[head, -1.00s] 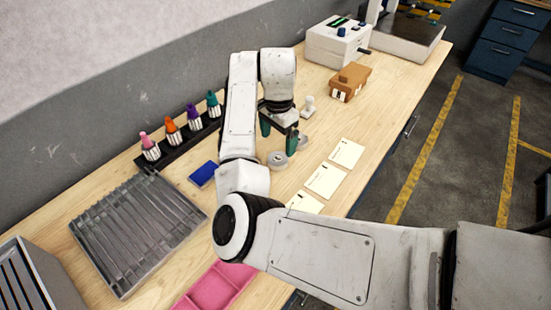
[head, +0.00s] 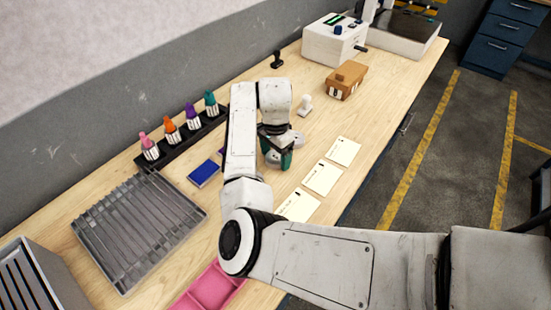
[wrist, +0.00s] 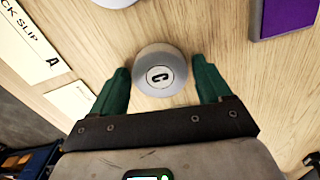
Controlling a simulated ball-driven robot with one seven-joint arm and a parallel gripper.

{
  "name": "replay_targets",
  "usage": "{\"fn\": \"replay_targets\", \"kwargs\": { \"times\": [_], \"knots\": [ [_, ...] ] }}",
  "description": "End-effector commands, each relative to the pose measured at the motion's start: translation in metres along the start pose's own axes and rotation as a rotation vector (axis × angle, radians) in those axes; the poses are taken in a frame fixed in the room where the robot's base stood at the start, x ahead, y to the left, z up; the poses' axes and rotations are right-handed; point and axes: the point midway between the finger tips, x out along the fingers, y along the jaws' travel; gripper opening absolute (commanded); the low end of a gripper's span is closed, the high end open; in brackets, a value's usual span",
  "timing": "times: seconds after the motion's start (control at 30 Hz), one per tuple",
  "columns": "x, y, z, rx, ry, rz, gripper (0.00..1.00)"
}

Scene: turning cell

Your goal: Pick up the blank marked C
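The blank marked C (wrist: 160,72) is a grey metal disc with a black C in a ring on its white top. In the wrist view it sits on the wooden bench between my two green fingers, nearer their tips. My gripper (wrist: 161,66) is open, with a gap visible on both sides of the disc.
Pack slip cards (head: 322,177) lie on the right. A blue pad (head: 204,173) and a purple pad (wrist: 285,15) lie left of my gripper.

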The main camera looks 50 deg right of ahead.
Motion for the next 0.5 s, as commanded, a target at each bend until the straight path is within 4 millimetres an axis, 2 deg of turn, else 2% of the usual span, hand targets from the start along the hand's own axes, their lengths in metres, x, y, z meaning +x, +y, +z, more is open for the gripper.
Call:
{"fn": "replay_targets", "kwargs": {
  "times": [0.07,0.5],
  "knots": [
    [-0.0003,-0.0001,0.0,0.0,0.0,0.0,0.7],
    [-0.0005,-0.0002,-0.0001,0.0,0.0,0.0,0.28]
  ]
}}
